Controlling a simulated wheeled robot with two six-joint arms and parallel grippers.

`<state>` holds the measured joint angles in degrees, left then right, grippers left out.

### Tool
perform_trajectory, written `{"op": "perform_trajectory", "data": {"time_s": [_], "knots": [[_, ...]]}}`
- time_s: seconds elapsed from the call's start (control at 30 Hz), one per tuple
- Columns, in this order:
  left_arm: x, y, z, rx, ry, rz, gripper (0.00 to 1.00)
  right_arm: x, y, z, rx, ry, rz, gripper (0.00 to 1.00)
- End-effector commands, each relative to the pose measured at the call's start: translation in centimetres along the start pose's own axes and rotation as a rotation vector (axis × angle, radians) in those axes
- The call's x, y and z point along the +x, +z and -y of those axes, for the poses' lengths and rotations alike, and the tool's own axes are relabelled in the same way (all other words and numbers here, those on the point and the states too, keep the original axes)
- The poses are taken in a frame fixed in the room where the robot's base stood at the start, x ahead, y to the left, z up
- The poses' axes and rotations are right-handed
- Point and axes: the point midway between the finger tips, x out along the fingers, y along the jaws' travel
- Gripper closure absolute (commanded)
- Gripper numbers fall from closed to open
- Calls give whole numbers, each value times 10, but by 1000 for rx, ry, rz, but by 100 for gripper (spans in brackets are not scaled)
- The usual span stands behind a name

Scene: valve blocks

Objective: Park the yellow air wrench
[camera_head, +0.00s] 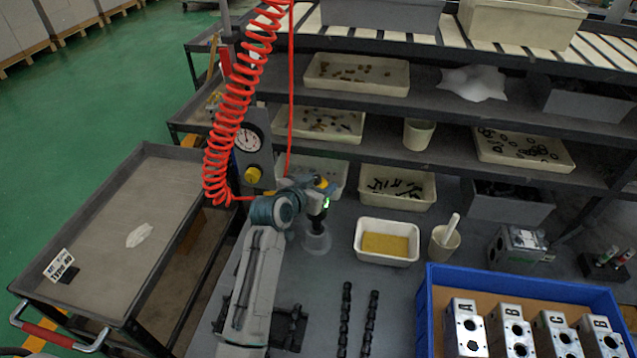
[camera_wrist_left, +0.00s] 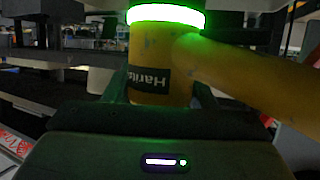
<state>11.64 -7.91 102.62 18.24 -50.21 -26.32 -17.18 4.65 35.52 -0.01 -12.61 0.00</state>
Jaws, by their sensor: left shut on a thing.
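My left gripper (camera_head: 312,192) is shut on the yellow air wrench (camera_wrist_left: 160,55). In the left wrist view the wrench's yellow body fills the space between the fingers, with a glowing green ring above and a yellow handle running right. In the head view the wrench is mostly hidden by my gripper and wrist; a green light and a dark lower part show. A translucent round cup (camera_head: 316,243) stands on the bench directly below the wrench. I cannot tell whether the wrench's tip is inside it or above it. My right gripper is not in view.
A red coiled hose (camera_head: 233,120) hangs left of my gripper, beside a pressure gauge (camera_head: 248,140). A white tray (camera_head: 387,258) and a cup with a white stick (camera_head: 444,246) stand to the right. A blue crate (camera_head: 432,300) holds lettered metal blocks. Shafts lie in front.

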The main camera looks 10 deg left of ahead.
Motion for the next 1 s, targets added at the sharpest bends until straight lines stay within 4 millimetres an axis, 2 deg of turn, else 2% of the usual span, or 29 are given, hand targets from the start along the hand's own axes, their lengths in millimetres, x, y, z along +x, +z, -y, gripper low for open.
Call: {"op": "perform_trajectory", "data": {"time_s": [1.0], "knots": [[-1, -3, 0, 1, -1, -8, 91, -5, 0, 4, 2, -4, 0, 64]]}}
